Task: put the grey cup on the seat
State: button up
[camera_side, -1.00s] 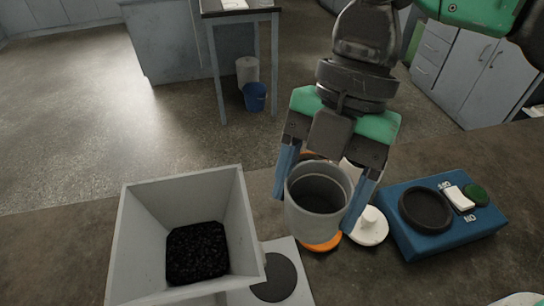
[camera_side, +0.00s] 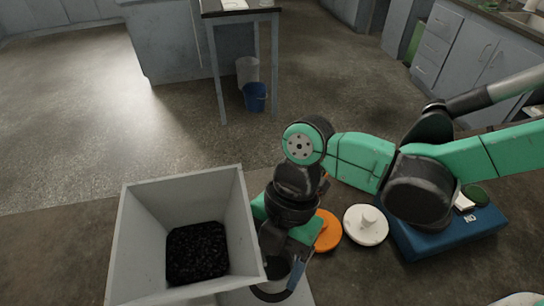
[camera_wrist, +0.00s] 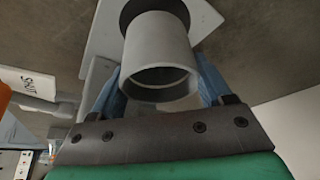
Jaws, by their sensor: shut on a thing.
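The grey cup (camera_wrist: 158,45) is held between the two blue fingers of my gripper (camera_wrist: 160,88), which is shut on it. In the wrist view the cup's open rim faces the camera and its far end lies over the dark round seat (camera_wrist: 127,17) on a pale plate (camera_wrist: 101,38). In the side view my gripper (camera_side: 278,274) is over the plate beside the hopper and mostly hides the cup. A dark front edge of the seat (camera_side: 272,296) shows below it. I cannot tell whether the cup touches the seat.
A grey hopper (camera_side: 140,240) with black grains (camera_side: 196,253) stands close at left. An orange disc (camera_side: 327,231), a white knobbed lid (camera_side: 366,226) and a blue device (camera_side: 440,240) lie to the right. The wrist view shows a white "SHUT" label (camera_wrist: 27,83).

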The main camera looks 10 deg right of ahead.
jog(key=shift+f, duration=0.6)
jog(key=shift+f, duration=0.15)
jog(key=o, duration=1.4)
jog(key=shift+c, duration=0.2)
jog(key=v, duration=1.2)
jog(key=w+d+m+t+h, duration=0.3)
jog(key=d+m+t, duration=0.7)
jog(key=d+m, duration=1.6)
jog(key=shift+m, duration=0.5)
